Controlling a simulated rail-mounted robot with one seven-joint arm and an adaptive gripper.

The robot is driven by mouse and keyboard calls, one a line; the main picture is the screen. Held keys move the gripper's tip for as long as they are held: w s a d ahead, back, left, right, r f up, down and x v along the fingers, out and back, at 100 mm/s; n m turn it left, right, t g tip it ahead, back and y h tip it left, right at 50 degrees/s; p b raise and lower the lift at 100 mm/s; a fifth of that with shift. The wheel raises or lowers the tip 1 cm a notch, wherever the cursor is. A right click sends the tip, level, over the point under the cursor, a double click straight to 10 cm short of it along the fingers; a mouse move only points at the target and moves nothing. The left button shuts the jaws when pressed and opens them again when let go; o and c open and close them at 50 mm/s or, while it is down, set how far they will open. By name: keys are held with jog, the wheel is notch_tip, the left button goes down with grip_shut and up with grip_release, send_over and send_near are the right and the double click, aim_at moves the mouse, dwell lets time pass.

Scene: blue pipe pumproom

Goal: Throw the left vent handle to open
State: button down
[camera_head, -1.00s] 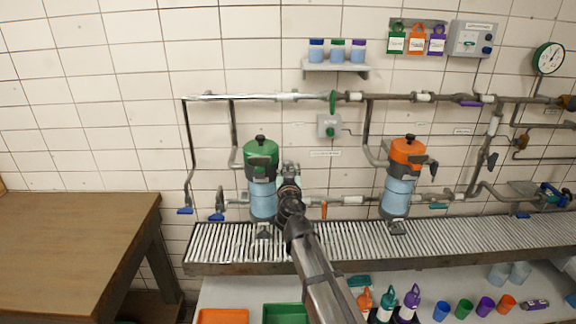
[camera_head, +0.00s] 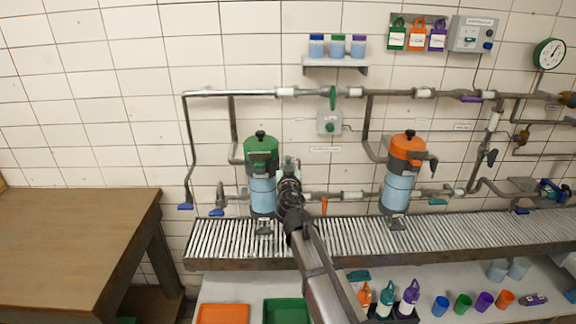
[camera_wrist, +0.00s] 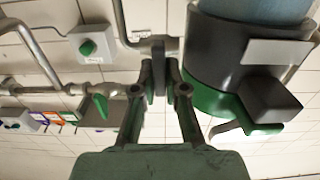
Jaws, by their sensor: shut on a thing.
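The left canister (camera_head: 262,190) has a green head, a dark collar and a clear blue bowl, and stands upright over the rack. My gripper (camera_head: 289,168) is just right of its head. In the wrist view, which looks upside down, the fingers of my gripper (camera_wrist: 160,88) are closed around a narrow dark grey handle (camera_wrist: 159,72). I take this for the left vent handle; my gripper and wrist hide it in the head view. The canister (camera_wrist: 235,70) is close on the right there, with its green head at the bottom.
A grey box with a green knob (camera_head: 329,123) is on the wall to the right. A green-handled valve (camera_head: 333,98) is on the upper pipe. The orange-headed canister (camera_head: 406,152) stands farther right. A slatted rack (camera_head: 350,236) runs below. A wooden table (camera_head: 75,235) is at left.

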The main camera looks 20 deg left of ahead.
jog(key=n+b, duration=0.1)
jog(key=n, duration=0.1)
jog(key=n+b, duration=0.2)
jog(key=shift+a+f, duration=0.2)
jog(key=n, duration=0.4)
jog(key=n+b, duration=0.1)
jog(key=n, duration=0.4)
jog(key=n+b, duration=0.1)
jog(key=n, duration=0.3)
jog(key=shift+s+a+f+n, duration=0.2)
jog(key=shift+a+f+n, duration=0.2)
jog(key=c, duration=1.2)
grip_release()
